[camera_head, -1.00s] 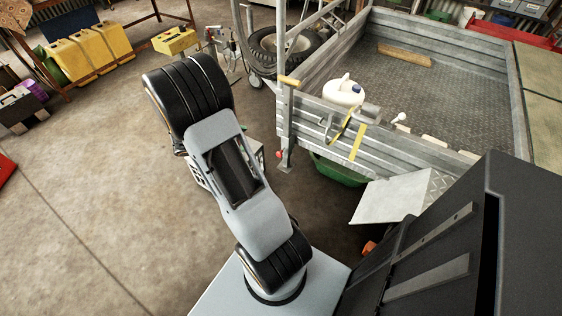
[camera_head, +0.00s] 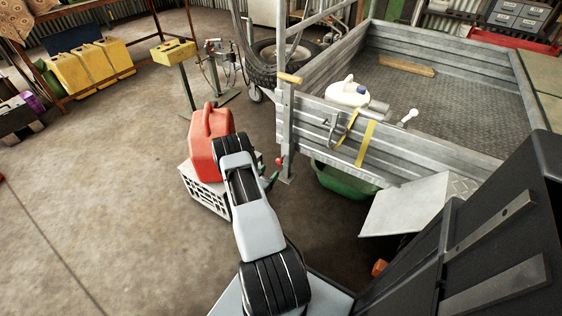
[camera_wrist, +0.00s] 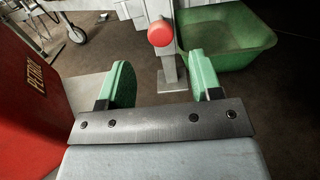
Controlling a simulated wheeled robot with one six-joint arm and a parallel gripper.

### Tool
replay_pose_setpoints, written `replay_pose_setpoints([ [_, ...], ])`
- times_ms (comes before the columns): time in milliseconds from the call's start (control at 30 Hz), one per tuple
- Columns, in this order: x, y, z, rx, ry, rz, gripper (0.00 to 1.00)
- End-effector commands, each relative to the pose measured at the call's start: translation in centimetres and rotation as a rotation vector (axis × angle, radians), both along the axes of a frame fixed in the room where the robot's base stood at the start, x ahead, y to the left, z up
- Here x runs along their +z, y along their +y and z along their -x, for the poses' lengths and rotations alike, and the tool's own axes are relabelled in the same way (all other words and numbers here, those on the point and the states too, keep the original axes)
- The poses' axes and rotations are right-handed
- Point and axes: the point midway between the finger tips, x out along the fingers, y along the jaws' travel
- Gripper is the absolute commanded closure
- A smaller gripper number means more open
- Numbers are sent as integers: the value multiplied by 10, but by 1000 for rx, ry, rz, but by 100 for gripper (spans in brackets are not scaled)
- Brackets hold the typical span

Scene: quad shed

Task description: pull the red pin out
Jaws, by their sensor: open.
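The red pin shows its round red knob (camera_wrist: 160,33) in the wrist view, in front of the grey metal post (camera_wrist: 165,65). In the head view the knob (camera_head: 279,161) sits low on the trailer's corner post (camera_head: 287,130). My gripper (camera_wrist: 158,75) has two green fingers, spread apart and empty. The knob appears beyond the fingertips, in line with the gap between them, and is not touched. In the head view the green fingers (camera_head: 270,178) show just below and left of the knob. The pin's shaft is hidden behind the knob.
A red petrol can (camera_head: 203,148) on a white crate (camera_head: 207,197) stands close left of my arm; its side (camera_wrist: 30,95) fills the wrist view's left. A green tub (camera_head: 345,182) lies under the trailer (camera_head: 420,150). Open floor lies at left.

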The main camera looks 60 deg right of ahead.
Motion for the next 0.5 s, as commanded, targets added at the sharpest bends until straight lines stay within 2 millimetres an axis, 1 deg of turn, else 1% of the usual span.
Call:
replay_pose_setpoints([
  [33, -2, -12, 1, -4, -3, 1, 41],
  [200, -2, -44, 1, -3, -2, 2, 41],
  [400, -1, -75, 2, -3, -1, 1, 41],
  [500, -1, -86, 1, -1, -2, 0, 41],
])
